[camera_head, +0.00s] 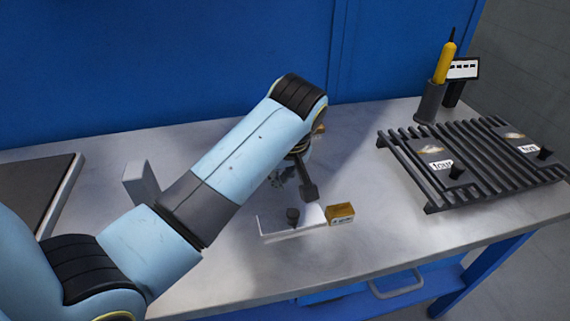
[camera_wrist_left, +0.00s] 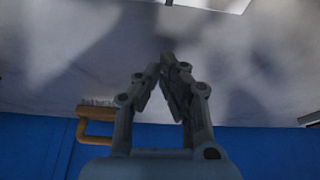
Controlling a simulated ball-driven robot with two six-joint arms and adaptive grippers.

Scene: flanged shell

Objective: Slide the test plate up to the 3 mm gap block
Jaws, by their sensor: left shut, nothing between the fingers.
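The pale test plate (camera_head: 311,215) lies on the bench in the head view, with a dark knob (camera_head: 292,214) on it. The small brass-coloured gap block (camera_head: 342,215) sits at its right end. I cannot tell whether plate and block touch or stand slightly apart. My left gripper (camera_head: 279,181) hangs just behind the plate, partly hidden by my own arm. In the left wrist view its fingers (camera_wrist_left: 167,62) are closed together with nothing between them. A pale edge, probably the plate (camera_wrist_left: 215,4), shows at the top of that view. My right gripper is not in view.
A black slatted rack (camera_head: 430,197) at right carries plates labelled "four" and "five". A yellow-handled tool (camera_head: 445,62) stands in a dark holder behind it. A wooden-handled brush (camera_wrist_left: 95,125) lies towards the back. A grey upright block (camera_head: 140,183) stands left. Bench right of the brass block is clear.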

